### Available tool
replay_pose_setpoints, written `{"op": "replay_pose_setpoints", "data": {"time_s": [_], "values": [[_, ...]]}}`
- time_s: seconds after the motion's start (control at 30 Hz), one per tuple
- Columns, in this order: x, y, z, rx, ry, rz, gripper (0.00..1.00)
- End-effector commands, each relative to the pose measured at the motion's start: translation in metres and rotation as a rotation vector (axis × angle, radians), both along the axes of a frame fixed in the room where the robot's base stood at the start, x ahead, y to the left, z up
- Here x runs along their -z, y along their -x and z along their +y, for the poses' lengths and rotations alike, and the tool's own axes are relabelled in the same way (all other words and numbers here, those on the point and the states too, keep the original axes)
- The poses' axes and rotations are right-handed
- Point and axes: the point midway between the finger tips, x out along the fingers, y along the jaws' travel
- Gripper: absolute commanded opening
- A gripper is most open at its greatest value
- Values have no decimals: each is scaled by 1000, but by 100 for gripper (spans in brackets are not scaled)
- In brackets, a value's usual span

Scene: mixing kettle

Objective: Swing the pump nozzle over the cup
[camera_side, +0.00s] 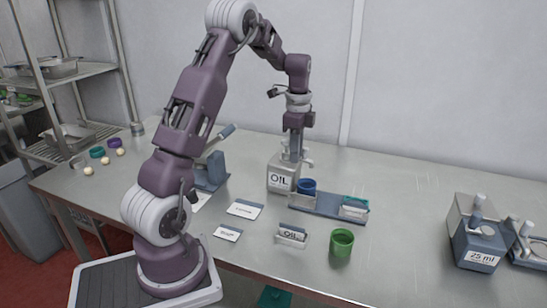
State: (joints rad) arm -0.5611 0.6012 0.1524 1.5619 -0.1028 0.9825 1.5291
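The grey oil container labelled OIL (279,183) stands at the middle of the table, with a pump on top. The light pump nozzle (308,163) sticks out to the right, near and above a blue cup (306,187). Whether it is exactly over the cup is hard to tell. The blue cup stands at the left end of a blue-grey tray (327,206). A green cup (342,243) stands apart, nearer the front. My gripper (294,150) points down at the top of the pump; its fingertips are small and partly merge with the pump, so contact is unclear.
Several label cards lie in front, including a standing OIL card (292,234). A 25 ml dispenser (478,236) stands at the right. A blue-grey lever device (213,168) stands left of the oil container. The table between tray and dispenser is clear.

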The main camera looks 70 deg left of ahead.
Motion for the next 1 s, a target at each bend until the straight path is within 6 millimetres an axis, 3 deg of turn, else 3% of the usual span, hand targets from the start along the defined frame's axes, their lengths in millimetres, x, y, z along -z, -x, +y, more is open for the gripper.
{"op": "replay_pose_setpoints", "data": {"time_s": [0.4,0.73,1.0], "values": [[-54,-2,1,1,-4,-8,18],[-78,-1,1,0,-3,-6,18],[-113,-1,1,-1,-4,-6,18]]}}
